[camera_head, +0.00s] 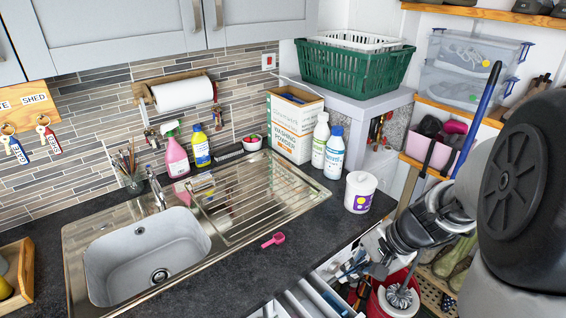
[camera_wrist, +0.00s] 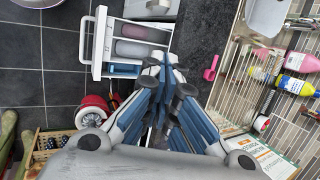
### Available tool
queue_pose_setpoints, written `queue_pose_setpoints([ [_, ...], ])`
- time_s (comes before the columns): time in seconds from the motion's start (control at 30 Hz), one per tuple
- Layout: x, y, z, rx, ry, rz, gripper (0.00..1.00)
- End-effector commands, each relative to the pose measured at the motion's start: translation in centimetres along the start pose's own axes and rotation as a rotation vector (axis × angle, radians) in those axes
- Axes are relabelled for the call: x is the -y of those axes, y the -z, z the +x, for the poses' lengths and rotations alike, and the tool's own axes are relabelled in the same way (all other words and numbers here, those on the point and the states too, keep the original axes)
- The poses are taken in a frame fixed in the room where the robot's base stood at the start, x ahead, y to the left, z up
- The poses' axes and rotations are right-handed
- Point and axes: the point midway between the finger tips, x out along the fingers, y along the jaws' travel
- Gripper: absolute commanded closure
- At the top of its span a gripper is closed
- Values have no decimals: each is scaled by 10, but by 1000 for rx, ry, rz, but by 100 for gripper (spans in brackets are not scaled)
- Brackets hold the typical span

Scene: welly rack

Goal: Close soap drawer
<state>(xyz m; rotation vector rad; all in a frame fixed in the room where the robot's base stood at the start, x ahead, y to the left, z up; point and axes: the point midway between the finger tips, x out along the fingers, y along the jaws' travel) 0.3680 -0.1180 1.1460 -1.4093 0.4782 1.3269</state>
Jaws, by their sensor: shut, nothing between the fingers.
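The soap drawer is pulled out from under the front edge of the counter. In the wrist view its white front (camera_wrist: 100,42) faces left, and its tray shows grey, pinkish and blue compartments. In the head view part of the open drawer (camera_head: 312,300) shows at the bottom edge, cut off by the frame. My gripper (camera_wrist: 166,62) is shut and empty, its blue-padded fingers pointing up the wrist picture beside the drawer's near side. In the head view my gripper (camera_head: 350,268) is just right of the drawer; I cannot tell whether it touches it.
The dark counter (camera_head: 240,285) carries a sink (camera_head: 150,255), a pink scoop (camera_head: 273,240), a white tub (camera_head: 360,192), bottles and a washing powder box (camera_head: 293,125). A red bucket (camera_head: 400,298) with a brush stands below my arm. Dark tiled floor (camera_wrist: 45,60) is open left of the drawer.

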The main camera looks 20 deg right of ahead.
Motion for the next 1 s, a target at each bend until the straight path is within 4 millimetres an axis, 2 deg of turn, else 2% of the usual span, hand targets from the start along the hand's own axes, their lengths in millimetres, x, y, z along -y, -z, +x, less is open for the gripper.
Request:
queue_pose_setpoints([
  [0.03,-21,23,14,20,26,133,100],
  [0.1,-45,50,30,38,72,299,100],
  [0.17,-68,71,43,51,114,443,100],
  [0.3,-133,114,76,70,216,780,100],
  [0.4,-182,134,101,81,291,1015,100],
  [0.5,-226,145,124,88,356,1215,100],
  [0.6,-259,148,143,92,403,1363,100],
  [0.7,-278,149,155,95,432,1451,100],
  [0.77,-284,149,159,96,441,1478,100],
  [1.0,-278,154,184,99,442,1489,100],
])
